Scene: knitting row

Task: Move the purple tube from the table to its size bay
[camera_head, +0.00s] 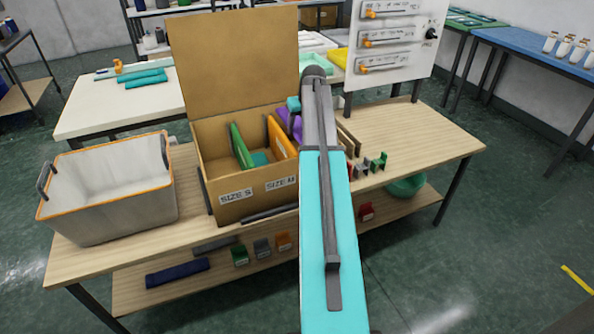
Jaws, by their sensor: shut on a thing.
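A purple piece (288,122) shows at the right end of the open cardboard box (227,211), partly hidden by my arm. It may be the purple tube, but I cannot tell whether it is held or resting. The box has a SIZE S label (236,196) and a SIZE M label (281,183) on its front. Any label further right is hidden by my arm. My arm reaches over the box's right end, and my gripper's fingers are hidden behind it. A small teal part shows just above the purple piece.
Green (241,147) and orange (281,137) panels stand in the box. A white bin (108,182) stands left of it on the wooden table (440,146). Small coloured pieces (377,162) stand right of my arm. The table's right end is clear.

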